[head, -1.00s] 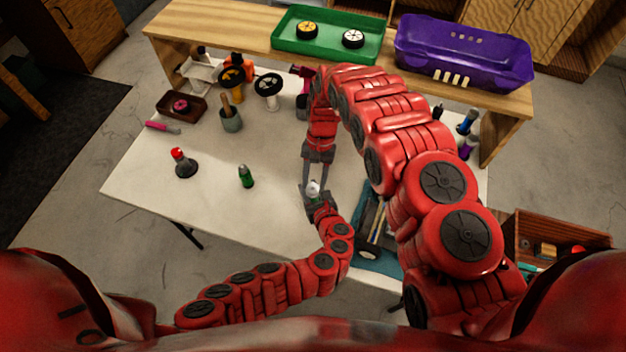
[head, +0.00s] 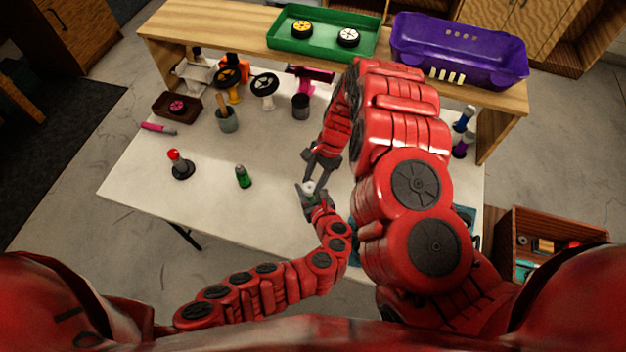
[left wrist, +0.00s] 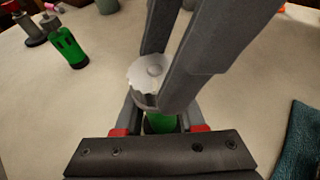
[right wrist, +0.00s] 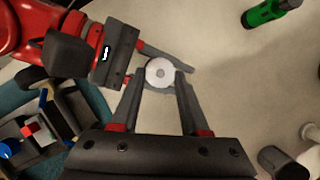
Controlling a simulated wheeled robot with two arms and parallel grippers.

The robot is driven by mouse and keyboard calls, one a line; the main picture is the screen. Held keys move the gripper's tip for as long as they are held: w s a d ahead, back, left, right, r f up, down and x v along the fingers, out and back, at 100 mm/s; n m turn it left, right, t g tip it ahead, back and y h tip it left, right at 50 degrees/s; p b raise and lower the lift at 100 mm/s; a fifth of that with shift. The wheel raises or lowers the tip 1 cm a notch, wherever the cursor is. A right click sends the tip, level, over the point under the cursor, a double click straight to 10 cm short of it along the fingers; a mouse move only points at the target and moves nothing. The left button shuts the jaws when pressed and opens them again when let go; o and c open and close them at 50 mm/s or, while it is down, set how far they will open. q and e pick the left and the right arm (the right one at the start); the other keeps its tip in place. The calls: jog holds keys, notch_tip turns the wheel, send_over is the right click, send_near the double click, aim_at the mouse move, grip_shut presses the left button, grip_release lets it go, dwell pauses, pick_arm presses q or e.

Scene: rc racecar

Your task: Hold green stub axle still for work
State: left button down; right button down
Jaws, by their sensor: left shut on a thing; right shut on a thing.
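The green stub axle (left wrist: 161,122) is low between the fingers of my left gripper (head: 309,190) in the left wrist view, mostly hidden. My left gripper is shut on it above the table. A pale round piece (left wrist: 147,75) with a notched edge sits over the axle's top end. It also shows as a white disc with a small centre in the right wrist view (right wrist: 160,72). My right gripper (right wrist: 160,76) is shut on this piece, one finger on each side. I cannot tell whether the piece is seated on the axle.
Tools and a dark tray (head: 177,107) stand farther back. A shelf holds a green tray (head: 284,42) and a purple car body (head: 462,49).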

jog(key=shift+m+t, duration=0.3)
jog(key=shift+m, duration=0.1)
jog(key=shift+d+m, duration=0.1)
jog(key=shift+m, duration=0.3)
jog(key=shift+m+t+y, duration=0.3)
jog(key=shift+m, duration=0.3)
jog(key=shift+s+m, duration=0.2)
jog(key=shift+m, duration=0.1)
jog(key=c, duration=0.7)
grip_release()
jog(key=shift+o, duration=0.2)
jog(key=shift+w+d+r, duration=0.1)
jog(key=shift+d+r, duration=0.1)
jog(key=shift+r, duration=0.25)
jog(key=w+d, duration=0.4)
jog(key=d, duration=0.7)
jog(key=shift+d, duration=0.25)
jog(key=shift+r, duration=0.1)
